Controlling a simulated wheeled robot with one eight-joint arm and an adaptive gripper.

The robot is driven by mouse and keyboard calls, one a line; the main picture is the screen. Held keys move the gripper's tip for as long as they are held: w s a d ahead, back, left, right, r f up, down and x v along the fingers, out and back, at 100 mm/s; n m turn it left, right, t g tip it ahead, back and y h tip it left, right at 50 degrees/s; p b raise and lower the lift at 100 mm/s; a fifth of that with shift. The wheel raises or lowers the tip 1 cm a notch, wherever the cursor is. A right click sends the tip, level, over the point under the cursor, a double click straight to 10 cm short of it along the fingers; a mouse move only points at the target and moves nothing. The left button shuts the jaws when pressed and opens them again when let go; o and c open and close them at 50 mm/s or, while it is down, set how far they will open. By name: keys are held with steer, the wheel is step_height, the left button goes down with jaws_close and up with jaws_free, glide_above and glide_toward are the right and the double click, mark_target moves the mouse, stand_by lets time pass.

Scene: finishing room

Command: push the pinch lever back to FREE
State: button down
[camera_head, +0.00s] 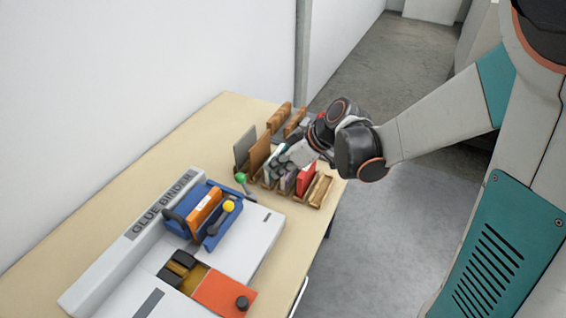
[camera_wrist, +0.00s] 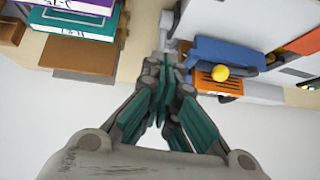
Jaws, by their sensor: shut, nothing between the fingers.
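The white glue binder (camera_head: 133,236) lies on the table, with a blue clamp unit (camera_head: 172,226) and an orange block (camera_head: 204,205) on it. One lever has a green knob (camera_head: 241,178) at the binder's far end. Another has a yellow knob (camera_head: 229,206), which also shows in the wrist view (camera_wrist: 219,72). No FREE label is readable, and I cannot tell which lever is the pinch lever. My gripper (camera_wrist: 164,82) is shut and empty. In the head view it is right of the green knob, apart from it. In the wrist view the green knob is not visible.
Wooden racks with books and boards stand at the table's far end, close around my gripper; a red book (camera_head: 306,179) is among them. Purple and teal books (camera_wrist: 75,25) show in the wrist view. A wall bounds the left. The table (camera_head: 62,235) is bare between wall and binder.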

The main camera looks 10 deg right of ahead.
steer(key=b, duration=0.2)
glide_toward(246, 189)
steer(key=w+a+f, duration=0.2)
steer(key=shift+a, duration=0.35)
